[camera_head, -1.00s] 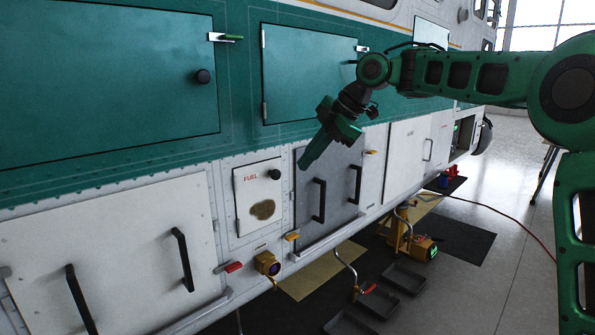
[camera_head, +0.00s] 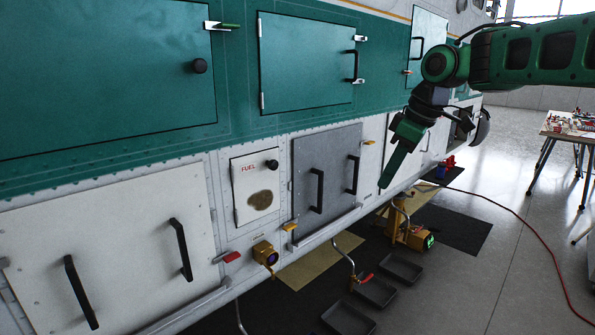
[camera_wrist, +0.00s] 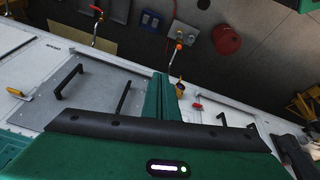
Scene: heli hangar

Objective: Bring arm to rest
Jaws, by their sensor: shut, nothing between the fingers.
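My gripper (camera_head: 385,183) is at the right of the head view, on my green arm, with its fingers pointing down and to the left. It is shut and empty, and it hangs in front of the lower hull panels of the helicopter. In the wrist view, the closed green fingers (camera_wrist: 165,97) point up past a grey panel with black handles (camera_wrist: 68,82). The arm is bent, with its forearm reaching in from the right edge. In the head view, the gripper appears apart from the grey panel (camera_head: 335,165).
The helicopter side (camera_head: 120,215) fills the left, with a fuel hatch (camera_head: 256,187) and a teal door (camera_head: 305,65). Black trays (camera_head: 375,292) and a yellow device (camera_head: 412,235) are on the floor. A red hose (camera_head: 520,222) crosses the open floor at right, near a table (camera_head: 570,124).

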